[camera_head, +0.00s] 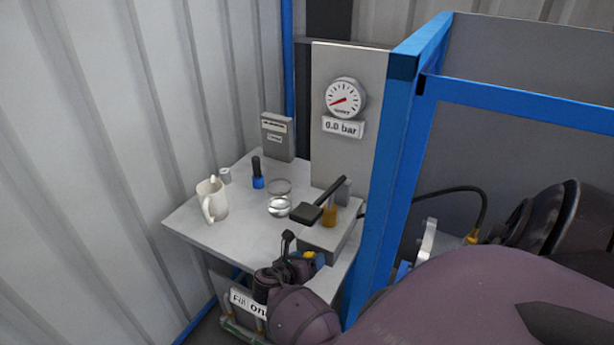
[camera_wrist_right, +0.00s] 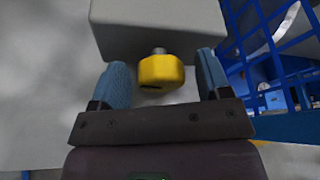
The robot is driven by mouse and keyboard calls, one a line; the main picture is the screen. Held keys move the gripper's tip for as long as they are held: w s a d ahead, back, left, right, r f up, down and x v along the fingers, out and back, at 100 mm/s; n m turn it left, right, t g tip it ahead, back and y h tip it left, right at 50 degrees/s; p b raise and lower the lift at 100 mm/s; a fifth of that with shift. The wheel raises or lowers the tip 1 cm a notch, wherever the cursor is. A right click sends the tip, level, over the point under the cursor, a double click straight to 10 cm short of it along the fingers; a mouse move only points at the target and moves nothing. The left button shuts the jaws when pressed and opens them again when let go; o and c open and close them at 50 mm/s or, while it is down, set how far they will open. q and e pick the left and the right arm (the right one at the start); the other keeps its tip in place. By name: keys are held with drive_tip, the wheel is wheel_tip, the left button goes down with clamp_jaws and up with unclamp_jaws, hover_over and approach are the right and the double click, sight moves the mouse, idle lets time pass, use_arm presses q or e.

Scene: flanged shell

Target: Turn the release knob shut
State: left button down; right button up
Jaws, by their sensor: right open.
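The release knob (camera_wrist_right: 162,72) is a yellow cylinder on a short metal stem at the side of a grey block. In the right wrist view it sits between the two blue fingers of my right gripper (camera_wrist_right: 163,78), with a gap on each side. In the head view a bit of the yellow knob (camera_head: 309,255) shows beside my right gripper (camera_head: 296,252), which partly covers it. The grey pump block (camera_head: 325,238) carries a brass part and a black lever. A dial gauge (camera_head: 345,98) above reads 0.0 bar. My left gripper is not in view.
The small table (camera_head: 240,240) holds a white mug (camera_head: 211,200), a blue-black bottle (camera_head: 257,175), a shiny round dish (camera_head: 279,207) and a grey box (camera_head: 277,136). A blue frame post (camera_head: 390,180) stands close to the right of the pump. The table's front middle is clear.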

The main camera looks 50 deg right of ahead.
drive_tip(key=c, duration=0.9)
drive_tip(key=shift+s+r+m+t+p, duration=0.1)
drive_tip(key=shift+m+t+p, duration=0.35)
drive_tip(key=shift+p, duration=0.7)
drive_tip(key=m+t, duration=0.2)
drive_tip(key=m, duration=0.1)
drive_tip(key=shift+s+m+y, duration=0.15)
drive_tip(key=shift+m+y, duration=0.2)
drive_tip(key=shift+y, duration=0.05)
drive_tip(key=o, duration=0.9)
drive_tip(key=v, duration=1)
drive_tip(key=shift+s+a, duration=0.25)
drive_tip(key=shift+a, duration=0.05)
